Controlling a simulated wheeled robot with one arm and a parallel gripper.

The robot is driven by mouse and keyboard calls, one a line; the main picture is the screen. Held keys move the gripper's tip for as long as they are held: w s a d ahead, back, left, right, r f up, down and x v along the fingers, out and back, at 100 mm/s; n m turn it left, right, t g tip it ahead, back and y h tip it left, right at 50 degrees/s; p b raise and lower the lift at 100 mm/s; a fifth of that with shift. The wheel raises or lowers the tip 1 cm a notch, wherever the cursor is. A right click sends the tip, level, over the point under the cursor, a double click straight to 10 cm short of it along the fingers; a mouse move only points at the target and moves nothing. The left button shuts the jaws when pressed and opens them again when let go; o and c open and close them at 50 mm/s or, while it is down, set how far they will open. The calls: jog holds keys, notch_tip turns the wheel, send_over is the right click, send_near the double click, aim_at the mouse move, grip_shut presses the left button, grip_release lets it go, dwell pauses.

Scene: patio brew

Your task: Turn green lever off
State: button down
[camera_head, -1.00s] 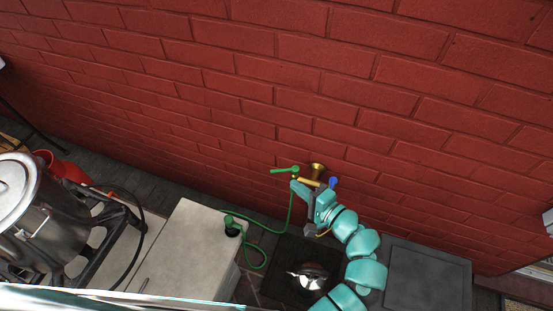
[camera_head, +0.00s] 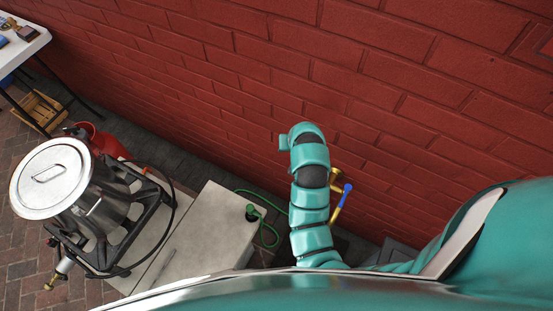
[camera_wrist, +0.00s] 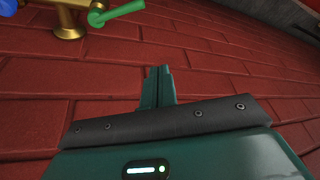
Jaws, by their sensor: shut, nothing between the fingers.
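The green lever (camera_wrist: 118,13) shows at the top of the wrist view, on a brass tap (camera_wrist: 68,30) fixed to the red brick wall. It slants from the tap up to the right. A blue lever (camera_wrist: 8,6) is at the top left corner. My gripper (camera_wrist: 159,70) is shut and empty, below and right of the green lever in the picture and apart from it. In the head view the brass tap (camera_head: 336,182) and blue lever (camera_head: 345,195) show right of my arm. The green lever is not visible there, apparently behind my arm, and the gripper's fingers are hidden.
A large steel pot (camera_head: 100,208) stands on a black burner frame (camera_head: 155,225) at the left. A green hose (camera_head: 270,232) lies by a pale counter (camera_head: 200,235). A red container (camera_head: 105,143) stands behind the pot. The brick wall (camera_head: 230,80) is close behind the tap.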

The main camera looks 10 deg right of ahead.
notch_tip(320, 180, down, 11)
jog(key=s+d+p, duration=0.1)
jog(key=p, duration=0.4)
jog(key=shift+s+d+r+n+g+h, duration=0.15)
jog(key=shift+s+n+g+h, duration=0.05)
jog(key=shift+n+g+h, duration=0.1)
dwell(0.6)
jog(key=shift+s+n+b, duration=0.35)
jog(key=shift+s+n, duration=0.05)
jog(key=shift+n, duration=0.3)
jog(key=shift+s+d+n+y+b, duration=0.3)
jog(key=shift+s+n+b, duration=0.2)
jog(key=shift+s+b, duration=0.5)
jog(key=shift+s+d+n+y+b, duration=0.3)
jog(key=shift+s+n+b, duration=0.2)
jog(key=shift+s+b, duration=0.45)
jog(key=shift+s+d+n+y+b, duration=0.2)
jog(key=shift+s+d+n+b, duration=0.25)
jog(key=shift+s+b, duration=0.55)
jog(key=shift+w, duration=0.15)
